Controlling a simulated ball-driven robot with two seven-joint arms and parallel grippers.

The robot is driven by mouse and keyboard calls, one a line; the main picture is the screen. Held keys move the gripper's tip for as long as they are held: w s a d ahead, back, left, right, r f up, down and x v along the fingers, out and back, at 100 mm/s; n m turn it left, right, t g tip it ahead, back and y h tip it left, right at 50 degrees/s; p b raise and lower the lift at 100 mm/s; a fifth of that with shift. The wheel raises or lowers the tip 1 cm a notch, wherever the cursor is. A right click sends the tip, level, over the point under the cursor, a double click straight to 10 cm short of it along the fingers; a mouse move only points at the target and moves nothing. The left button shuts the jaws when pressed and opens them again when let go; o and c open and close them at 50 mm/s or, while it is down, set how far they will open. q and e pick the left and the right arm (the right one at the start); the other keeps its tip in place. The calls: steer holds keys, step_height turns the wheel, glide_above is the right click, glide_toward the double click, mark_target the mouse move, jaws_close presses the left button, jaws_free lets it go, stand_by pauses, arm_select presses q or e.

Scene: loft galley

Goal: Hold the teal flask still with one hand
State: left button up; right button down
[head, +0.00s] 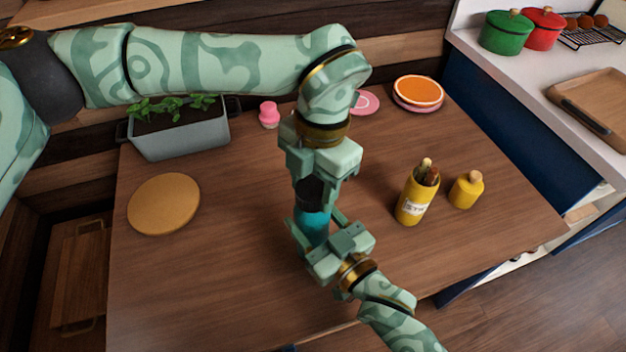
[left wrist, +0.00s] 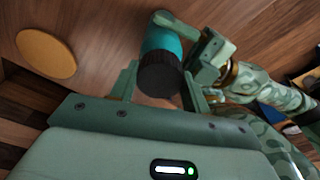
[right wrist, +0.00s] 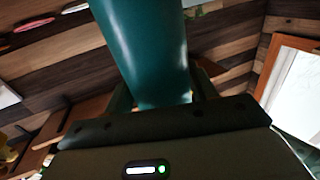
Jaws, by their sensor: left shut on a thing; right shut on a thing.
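The teal flask (head: 312,226) with its black lid (head: 311,190) is near the middle of the wooden table. My left gripper (head: 312,199) comes from above and is shut on the black lid, which shows between its fingers in the left wrist view (left wrist: 160,76). My right gripper (head: 315,221) comes from the front right and is shut on the teal body. The teal body (right wrist: 145,45) fills the space between its fingers in the right wrist view. The flask's base is mostly hidden, so I cannot tell whether it touches the table (head: 240,270).
A yellow utensil jar (head: 411,205) and a yellow bottle (head: 466,190) stand to the right. A round tan board (head: 163,203) lies left. A grey planter (head: 180,138), a pink shaker (head: 269,115) and orange-topped coasters (head: 418,90) are at the back. The table's front left is clear.

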arm_select(q)
steer(key=m, duration=0.4)
steer(key=m+t, duration=0.1)
steer(key=m, duration=0.6)
steer(key=shift+s+m, duration=0.1)
steer(key=shift+m, duration=0.3)
steer(key=m, duration=0.3)
steer(key=shift+t, duration=0.4)
steer(key=m, duration=0.6)
steer(key=o, duration=0.9)
steer(key=shift+o, duration=0.2)
steer(key=shift+r, duration=2.2)
